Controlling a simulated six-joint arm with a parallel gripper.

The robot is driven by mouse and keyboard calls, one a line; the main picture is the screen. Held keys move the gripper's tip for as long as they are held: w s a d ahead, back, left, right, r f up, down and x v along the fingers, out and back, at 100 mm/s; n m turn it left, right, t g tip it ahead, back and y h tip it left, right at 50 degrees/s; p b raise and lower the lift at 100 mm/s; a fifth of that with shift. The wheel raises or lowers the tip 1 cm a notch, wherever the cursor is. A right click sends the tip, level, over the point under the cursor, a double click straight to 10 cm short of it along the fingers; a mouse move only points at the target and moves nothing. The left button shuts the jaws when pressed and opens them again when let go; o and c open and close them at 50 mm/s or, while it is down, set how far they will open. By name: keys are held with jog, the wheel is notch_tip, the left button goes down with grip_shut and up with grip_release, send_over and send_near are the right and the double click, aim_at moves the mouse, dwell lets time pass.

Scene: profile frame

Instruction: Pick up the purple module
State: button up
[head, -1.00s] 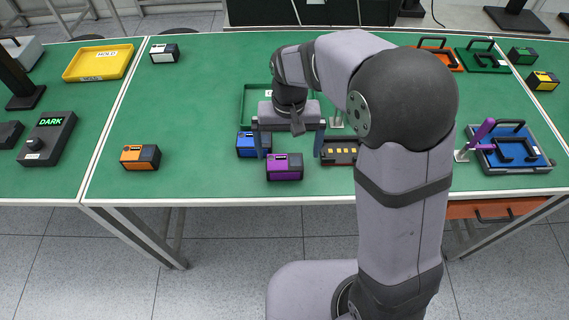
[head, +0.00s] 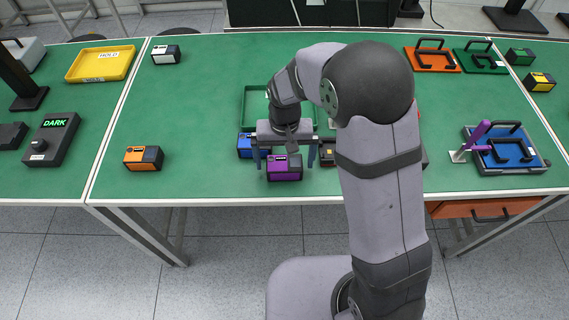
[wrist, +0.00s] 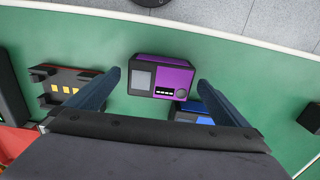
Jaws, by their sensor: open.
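The purple module (head: 284,168) is a small box with a dark face, standing near the front edge of the green table in the head view. In the wrist view the purple module (wrist: 160,77) lies between and a little beyond the two fingers. My gripper (head: 285,166) is open and empty, with one finger on each side of the purple module. I cannot tell its exact height above the table. In the wrist view my gripper (wrist: 156,88) shows both blue-grey fingers wide apart with a gap to the module.
A blue module (head: 245,146) stands close behind the purple one. A dark holder with yellow pads (head: 327,152) is to its right, partly hidden by my arm. A green tray (head: 254,97) lies behind. An orange module (head: 143,158) stands at the left, with free table between.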

aim_at(285, 163)
jog(key=shift+f, duration=1)
jog(key=c, duration=1.3)
jog(key=shift+r, duration=0.1)
notch_tip(285, 163, up, 10)
jog(key=shift+f+b, duration=0.1)
jog(key=shift+b, duration=1)
